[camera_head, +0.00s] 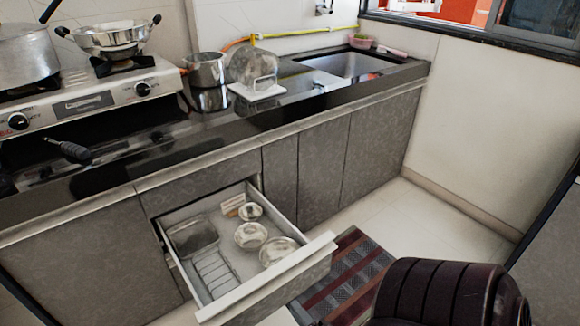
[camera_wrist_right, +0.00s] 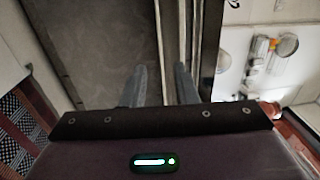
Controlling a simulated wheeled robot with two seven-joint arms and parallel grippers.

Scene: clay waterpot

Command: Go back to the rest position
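My right gripper (camera_wrist_right: 160,82) shows in the wrist view with its two grey fingers apart and nothing visible held between them. My left gripper is not in view. No clay pot is visible.
An open drawer (camera_head: 318,250) with several metal dishes juts from the grey cabinets. A striped mat (camera_head: 350,268) lies beside it. The counter holds a stove (camera_head: 85,105), pots and a sink (camera_head: 350,66). Pale floor (camera_head: 400,215) is clear near the right wall.

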